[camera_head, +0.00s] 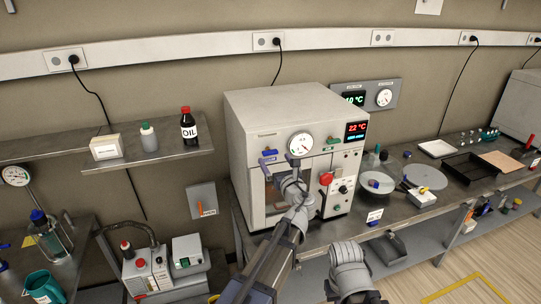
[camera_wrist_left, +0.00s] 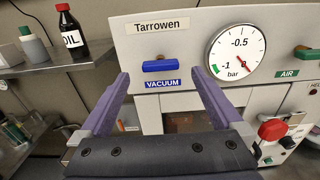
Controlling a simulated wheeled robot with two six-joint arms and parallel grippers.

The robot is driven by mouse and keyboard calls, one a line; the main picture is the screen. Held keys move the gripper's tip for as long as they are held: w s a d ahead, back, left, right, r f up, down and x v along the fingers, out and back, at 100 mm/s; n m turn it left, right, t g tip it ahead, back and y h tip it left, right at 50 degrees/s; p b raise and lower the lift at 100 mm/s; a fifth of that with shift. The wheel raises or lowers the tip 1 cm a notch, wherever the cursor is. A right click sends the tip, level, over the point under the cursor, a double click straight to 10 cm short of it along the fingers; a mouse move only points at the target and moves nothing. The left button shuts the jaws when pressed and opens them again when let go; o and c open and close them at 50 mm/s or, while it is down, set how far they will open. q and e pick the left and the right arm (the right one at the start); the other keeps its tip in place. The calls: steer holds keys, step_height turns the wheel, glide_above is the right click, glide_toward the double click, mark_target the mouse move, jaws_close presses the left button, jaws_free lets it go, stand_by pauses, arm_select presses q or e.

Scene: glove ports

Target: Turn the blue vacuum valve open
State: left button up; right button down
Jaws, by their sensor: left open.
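The blue vacuum valve (camera_wrist_left: 160,65) is a bar handle lying horizontal on the oven's front panel, above a blue VACUUM label (camera_wrist_left: 163,84). It also shows in the head view (camera_head: 269,152), close to my left fingers. My left gripper (camera_wrist_left: 158,82) is open and empty, with its two purple fingers to the left and right of the handle in the wrist view. The gripper (camera_head: 275,162) is in front of the oven (camera_head: 252,120) in the head view. I cannot tell the exact gap to the handle.
A pressure gauge (camera_wrist_left: 240,48) and a green AIR valve (camera_wrist_left: 306,52) are right of the blue handle. A red knob (camera_wrist_left: 272,130) is lower right. A shelf (camera_head: 170,155) with an oil bottle (camera_head: 188,126) is left of the oven. Glassware and trays crowd the right bench.

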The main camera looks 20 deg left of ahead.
mark_target(271, 154)
arm_select(q)
steer(key=shift+x, duration=2.25)
steer(key=c, duration=1.4)
